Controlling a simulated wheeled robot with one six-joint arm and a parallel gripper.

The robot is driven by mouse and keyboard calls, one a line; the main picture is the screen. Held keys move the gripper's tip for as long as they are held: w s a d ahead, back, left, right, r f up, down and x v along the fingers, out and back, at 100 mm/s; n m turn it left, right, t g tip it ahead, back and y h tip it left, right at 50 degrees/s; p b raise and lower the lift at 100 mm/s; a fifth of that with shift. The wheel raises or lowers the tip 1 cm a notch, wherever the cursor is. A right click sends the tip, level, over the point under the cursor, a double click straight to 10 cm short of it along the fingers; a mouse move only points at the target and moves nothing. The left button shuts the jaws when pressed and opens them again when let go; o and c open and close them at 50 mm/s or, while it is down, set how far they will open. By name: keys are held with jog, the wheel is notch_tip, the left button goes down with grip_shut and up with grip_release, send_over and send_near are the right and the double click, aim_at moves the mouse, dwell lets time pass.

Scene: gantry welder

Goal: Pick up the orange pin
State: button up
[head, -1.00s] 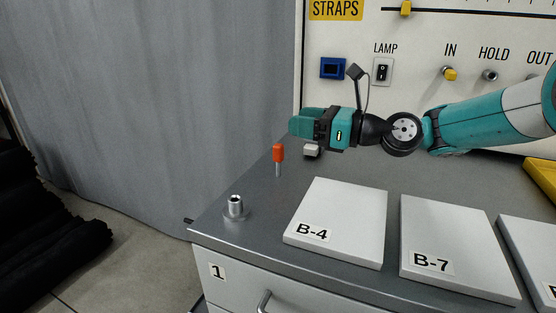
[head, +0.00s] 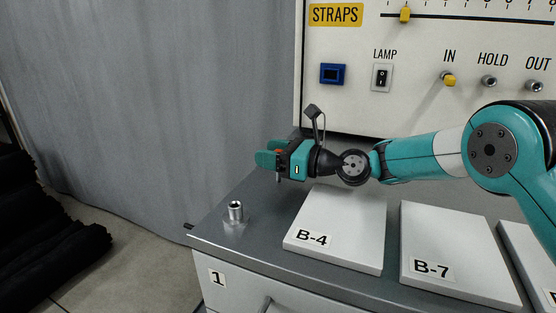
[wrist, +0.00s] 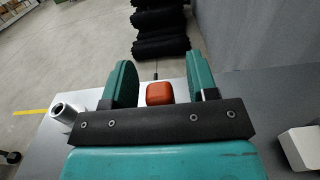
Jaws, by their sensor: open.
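In the head view my gripper (head: 270,159) is at the pin's place near the left side of the bench top. There the fingers hide most of the pin; a bit of orange (head: 279,153) and its grey shank below show. The pin looks upright, and I cannot tell whether a finger touches it.
A metal socket (head: 235,211) stands near the bench's front left corner; it shows left of my gripper in the wrist view (wrist: 64,112). White plates B-4 (head: 340,225) and B-7 (head: 455,250) lie to the right. A white block (wrist: 301,148) is at the wrist view's right. The panel (head: 345,100) rises behind.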

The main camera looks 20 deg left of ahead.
grip_shut()
jog(key=shift+r, duration=0.1)
